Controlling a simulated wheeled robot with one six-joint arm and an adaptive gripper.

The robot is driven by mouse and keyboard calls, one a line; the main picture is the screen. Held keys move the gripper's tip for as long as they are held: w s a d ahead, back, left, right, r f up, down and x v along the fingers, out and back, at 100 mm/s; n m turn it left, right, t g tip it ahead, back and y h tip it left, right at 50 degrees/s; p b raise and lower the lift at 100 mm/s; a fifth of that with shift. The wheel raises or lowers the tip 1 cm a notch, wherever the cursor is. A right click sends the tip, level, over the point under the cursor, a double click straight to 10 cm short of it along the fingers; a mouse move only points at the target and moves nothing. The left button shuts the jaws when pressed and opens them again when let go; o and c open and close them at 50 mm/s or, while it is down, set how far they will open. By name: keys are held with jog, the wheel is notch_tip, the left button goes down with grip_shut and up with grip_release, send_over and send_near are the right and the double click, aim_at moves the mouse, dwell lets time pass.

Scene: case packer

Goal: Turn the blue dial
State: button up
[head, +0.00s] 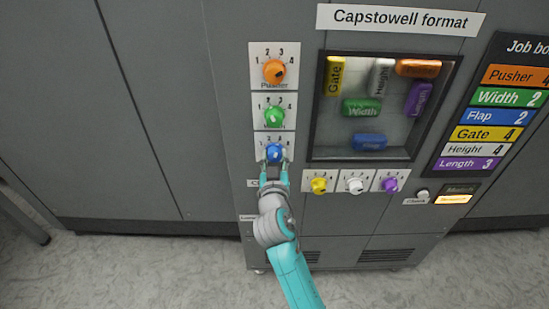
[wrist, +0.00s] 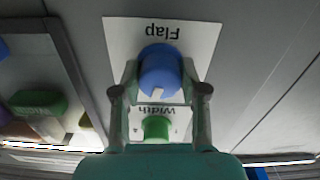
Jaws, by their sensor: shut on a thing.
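The blue dial (head: 274,153) sits on a white label plate, below the green dial on the panel's left column. In the wrist view the blue dial (wrist: 160,72) is between the two fingers, under the word Flap, with a pale pointer mark on its lower front. My gripper (head: 274,163) reaches up to it from below and is shut on it; it also shows in the wrist view (wrist: 160,88). The fingers hide part of the dial's scale. The job board's blue Flap row (head: 497,117) reads 2.
The orange dial (head: 274,71) and green dial (head: 274,116) are above. Yellow (head: 319,185), white (head: 354,185) and purple (head: 389,185) dials are at lower right. A recessed window (head: 317,108) holds labelled coloured blocks. A Check button (head: 422,195) and lit lamp (head: 453,199) are further right.

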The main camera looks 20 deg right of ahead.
jog(key=n, duration=0.6)
jog(key=shift+n, duration=0.4)
dwell(0.4)
jog(key=o, duration=1.1)
jog(key=shift+o, duration=0.2)
jog(key=shift+s, duration=0.1)
jog(key=v, duration=1.2)
